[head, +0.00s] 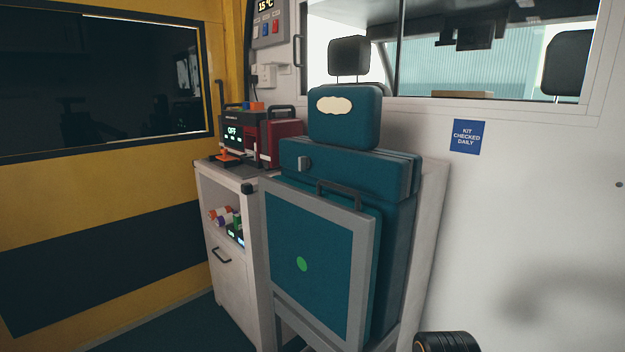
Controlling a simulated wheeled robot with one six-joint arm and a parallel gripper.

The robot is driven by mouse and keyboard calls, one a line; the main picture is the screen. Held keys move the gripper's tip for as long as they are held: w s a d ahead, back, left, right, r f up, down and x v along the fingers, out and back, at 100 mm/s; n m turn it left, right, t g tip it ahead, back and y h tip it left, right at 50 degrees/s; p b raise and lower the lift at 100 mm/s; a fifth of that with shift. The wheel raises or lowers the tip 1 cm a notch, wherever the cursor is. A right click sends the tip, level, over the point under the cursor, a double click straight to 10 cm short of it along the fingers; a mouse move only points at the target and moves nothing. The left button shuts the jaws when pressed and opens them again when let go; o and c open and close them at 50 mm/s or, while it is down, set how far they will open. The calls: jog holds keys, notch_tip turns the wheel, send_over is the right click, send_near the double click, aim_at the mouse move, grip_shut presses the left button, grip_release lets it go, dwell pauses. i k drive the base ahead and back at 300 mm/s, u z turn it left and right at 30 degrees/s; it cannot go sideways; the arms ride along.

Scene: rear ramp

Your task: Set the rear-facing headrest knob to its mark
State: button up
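The rear-facing seat (400,225) is teal, with its grey-framed lower panel (318,262) folded up in front of the backrest. Its teal headrest (358,125) stands on top and bears a cream cloud-shaped patch. A small grey knob-like part (304,163) sits on the upper left of the backrest, below the headrest. It is too small to tell its setting, and I cannot make out a mark beside it. My gripper is not in view.
A white cabinet (228,262) with an open shelf and a handled door stands left of the seat. A dark device reading OFF (232,132) and a red case (280,141) stand on it. A white wall with a blue sign (467,136) and a window is behind and right.

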aim_at(305, 161)
jog(key=u, duration=0.05)
jog(key=k, duration=0.5)
jog(key=u, duration=1.6)
jog(key=i, duration=1.4)
jog(key=z, duration=0.05)
